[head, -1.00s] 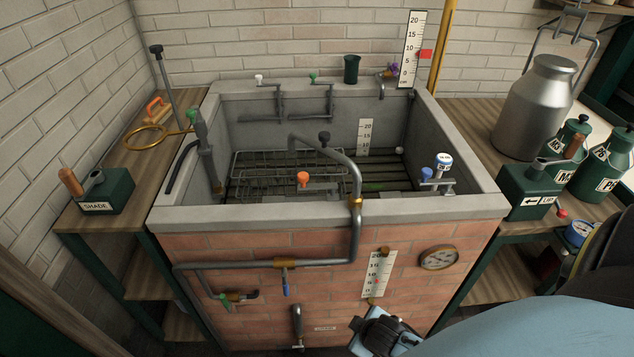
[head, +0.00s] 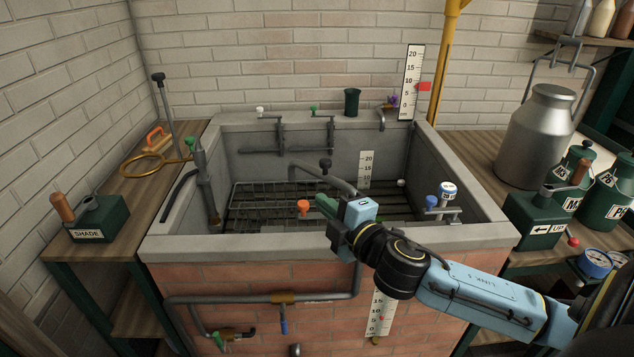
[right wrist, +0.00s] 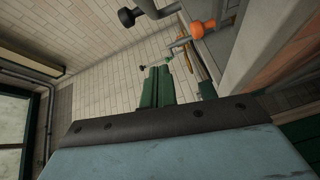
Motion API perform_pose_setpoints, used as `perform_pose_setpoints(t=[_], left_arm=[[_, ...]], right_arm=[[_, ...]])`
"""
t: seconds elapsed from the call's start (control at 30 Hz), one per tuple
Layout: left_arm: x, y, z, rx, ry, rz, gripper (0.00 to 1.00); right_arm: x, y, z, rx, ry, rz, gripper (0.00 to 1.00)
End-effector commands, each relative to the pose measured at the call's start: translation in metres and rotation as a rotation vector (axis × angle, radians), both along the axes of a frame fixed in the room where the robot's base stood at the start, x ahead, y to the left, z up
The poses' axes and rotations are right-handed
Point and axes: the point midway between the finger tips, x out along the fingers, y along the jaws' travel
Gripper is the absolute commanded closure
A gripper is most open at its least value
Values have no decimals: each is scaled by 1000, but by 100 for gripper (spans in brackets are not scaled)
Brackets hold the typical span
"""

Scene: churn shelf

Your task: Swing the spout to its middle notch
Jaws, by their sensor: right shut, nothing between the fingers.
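The spout (head: 338,183) is a grey bent pipe that reaches from the tub's front rim back and left over the basin. A black knob (head: 325,164) stands on it and also shows at the top of the right wrist view (right wrist: 126,17). My right gripper (head: 322,203) hangs over the front of the tub, with its green fingers shut and empty. The fingers (right wrist: 157,85) look apart from the knob, just in front of and below it in the head view. My arm hides the spout's pivot and brass collar. I cannot make out any notches. My left gripper is out of view.
An orange knob (head: 303,207) is close left of my fingers. A wire rack (head: 262,197) lies in the tub, whose stone front rim (head: 220,246) runs below my gripper. A blue-and-white valve (head: 447,190) stands at the right. The space above the basin is free.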

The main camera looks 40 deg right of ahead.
Motion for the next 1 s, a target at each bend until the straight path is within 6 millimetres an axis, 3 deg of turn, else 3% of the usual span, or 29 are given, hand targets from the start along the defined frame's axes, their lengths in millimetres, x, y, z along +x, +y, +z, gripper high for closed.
perform_pose_setpoints(t=[0.5, 0.7, 1.0], left_arm=[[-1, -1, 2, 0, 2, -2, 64], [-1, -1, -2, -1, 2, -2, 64], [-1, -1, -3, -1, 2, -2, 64]], right_arm=[[82, -1, -3, 3, -1, -2, 100], [86, -30, -11, 0, 4, -3, 100], [88, -39, -13, 3, 3, -2, 100]])
